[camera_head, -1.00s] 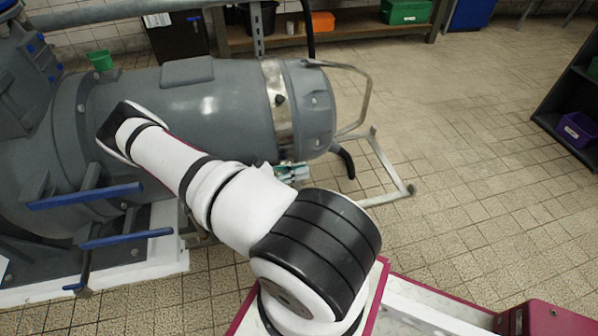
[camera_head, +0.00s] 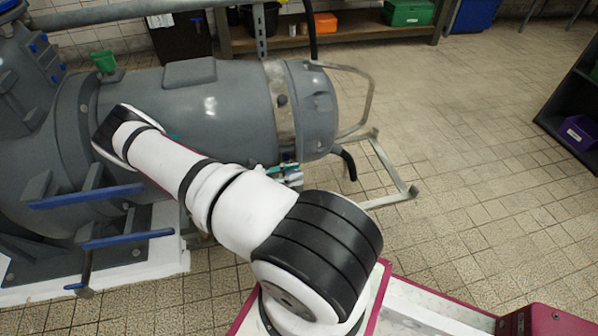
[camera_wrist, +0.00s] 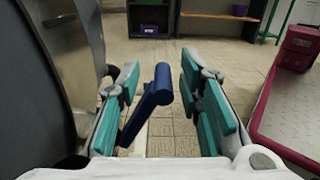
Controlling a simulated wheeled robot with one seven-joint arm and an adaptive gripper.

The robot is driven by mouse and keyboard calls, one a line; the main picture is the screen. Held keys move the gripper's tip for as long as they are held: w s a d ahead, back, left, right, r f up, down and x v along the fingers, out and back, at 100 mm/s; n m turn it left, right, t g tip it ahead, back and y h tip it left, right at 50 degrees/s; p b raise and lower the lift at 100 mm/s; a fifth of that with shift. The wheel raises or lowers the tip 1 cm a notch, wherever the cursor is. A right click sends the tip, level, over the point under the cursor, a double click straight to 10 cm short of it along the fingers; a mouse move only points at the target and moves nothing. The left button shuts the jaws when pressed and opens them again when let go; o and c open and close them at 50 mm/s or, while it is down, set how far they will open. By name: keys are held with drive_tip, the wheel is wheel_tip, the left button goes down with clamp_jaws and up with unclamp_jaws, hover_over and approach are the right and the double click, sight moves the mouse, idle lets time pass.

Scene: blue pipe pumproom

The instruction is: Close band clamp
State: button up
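The band clamp is a pale metal band (camera_head: 281,108) around the grey cylindrical housing (camera_head: 225,105) in the head view. The band also shows at the left of the wrist view (camera_wrist: 72,62). A dark blue lever handle (camera_wrist: 150,100) stands out between my fingers in the wrist view, tilted, its thick end up and to the right. My gripper (camera_wrist: 158,74) is open, with teal pads on both sides of the lever. The right pads are clearly apart from it; contact on the left cannot be told. In the head view my gripper (camera_head: 286,172) is largely hidden behind my arm, below the housing.
The housing wall is close on the left of my gripper. A bent metal frame (camera_head: 385,165) and a black hose end (camera_head: 348,163) stand to the right of the housing. A bench (camera_head: 340,38) stands at the back.

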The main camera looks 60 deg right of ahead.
drive_tip(key=shift+v, duration=2.45)
drive_tip(key=shift+c, duration=0.3)
